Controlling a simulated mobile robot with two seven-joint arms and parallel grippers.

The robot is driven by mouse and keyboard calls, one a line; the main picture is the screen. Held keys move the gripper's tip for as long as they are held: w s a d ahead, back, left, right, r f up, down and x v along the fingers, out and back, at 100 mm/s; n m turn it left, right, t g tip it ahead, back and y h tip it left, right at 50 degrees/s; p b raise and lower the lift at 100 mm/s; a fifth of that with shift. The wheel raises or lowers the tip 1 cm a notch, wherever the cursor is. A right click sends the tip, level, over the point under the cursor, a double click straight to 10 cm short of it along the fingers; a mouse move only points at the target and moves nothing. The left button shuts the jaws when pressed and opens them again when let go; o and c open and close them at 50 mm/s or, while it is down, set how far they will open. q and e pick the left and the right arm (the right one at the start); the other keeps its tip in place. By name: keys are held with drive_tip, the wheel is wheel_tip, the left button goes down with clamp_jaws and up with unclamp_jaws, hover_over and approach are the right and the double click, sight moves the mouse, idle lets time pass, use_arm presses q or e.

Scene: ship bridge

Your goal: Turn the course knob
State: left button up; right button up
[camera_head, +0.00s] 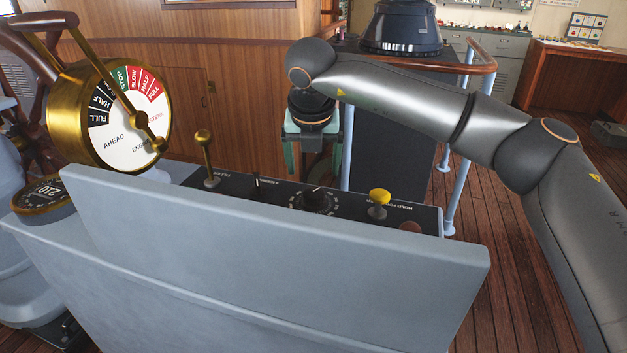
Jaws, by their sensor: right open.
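The course knob is most likely the black round knob (316,199) with a white pointer line and a ring of marks, on the dark console panel (345,208). The grey console front hides part of its surroundings. My right gripper (313,165) points down, above and beyond the knob in the picture. Its two greenish fingers are apart with nothing seen between them, so it is open. The lower ends of the fingers are partly hard to make out, and I see no contact with the knob. My left gripper is not in view.
A brass lever (204,160) and a small switch (257,186) stand left of the knob. A yellow-topped knob (379,200) stands right. A brass engine telegraph (72,115) rises at left. A wooden handrail (478,56) on pale posts is behind my right arm.

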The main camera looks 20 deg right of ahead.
drive_tip(key=shift+v, duration=2)
drive_tip(key=shift+r, duration=0.1)
